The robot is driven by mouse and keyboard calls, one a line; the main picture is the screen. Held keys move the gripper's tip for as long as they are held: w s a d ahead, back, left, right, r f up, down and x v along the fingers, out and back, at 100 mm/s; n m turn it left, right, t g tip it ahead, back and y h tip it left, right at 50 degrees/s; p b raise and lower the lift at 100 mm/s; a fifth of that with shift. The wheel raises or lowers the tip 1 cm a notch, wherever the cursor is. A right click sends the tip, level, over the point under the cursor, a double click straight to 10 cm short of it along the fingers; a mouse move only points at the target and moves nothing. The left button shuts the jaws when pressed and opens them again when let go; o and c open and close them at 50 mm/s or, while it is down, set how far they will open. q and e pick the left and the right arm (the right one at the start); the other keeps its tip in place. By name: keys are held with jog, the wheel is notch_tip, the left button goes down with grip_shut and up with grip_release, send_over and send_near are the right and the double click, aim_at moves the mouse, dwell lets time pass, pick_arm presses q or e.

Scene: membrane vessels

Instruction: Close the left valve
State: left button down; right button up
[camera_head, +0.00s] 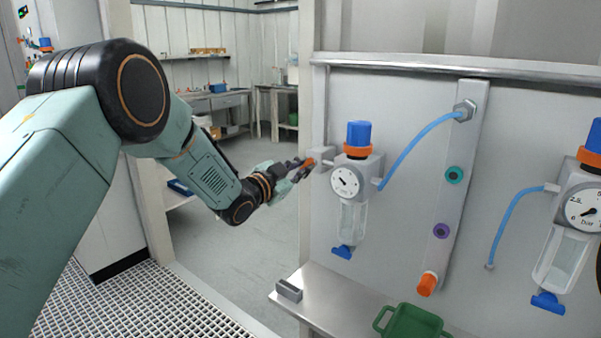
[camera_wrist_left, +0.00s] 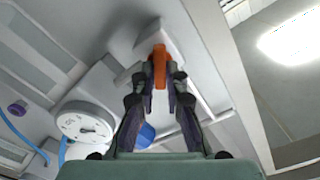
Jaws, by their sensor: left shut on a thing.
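The left valve is an orange handle (camera_head: 309,162) on a grey block (camera_head: 321,158) at the left side of the left regulator. My left gripper (camera_head: 299,168) reaches it from the left and is shut on the orange handle. In the left wrist view the orange handle (camera_wrist_left: 159,66) stands between the two fingertips of the left gripper (camera_wrist_left: 160,78). The fingers partly hide it in both views. The left regulator has a round white gauge (camera_head: 346,181) and a blue knob (camera_head: 359,134) on top. My right gripper is not in view.
A blue hose (camera_head: 415,145) runs from the regulator to a grey vertical strip (camera_head: 462,150). A second regulator (camera_head: 583,210) is at the right. A green tray (camera_head: 412,322) sits on a metal shelf (camera_head: 345,303) below. A doorway is open behind my left arm.

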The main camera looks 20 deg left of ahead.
pick_arm(q)
jog(key=m+b, duration=0.3)
jog(key=m, duration=0.2)
jog(key=shift+r+m, duration=0.1)
jog(key=shift+m, duration=0.2)
jog(key=m+b, duration=0.3)
jog(key=m, duration=0.2)
jog(key=shift+d+b, duration=0.1)
jog(key=shift+b, duration=0.25)
jog(key=shift+m, duration=0.3)
jog(key=c, duration=1.4)
grip_release()
jog(key=shift+f, duration=0.25)
jog(key=v, duration=1.2)
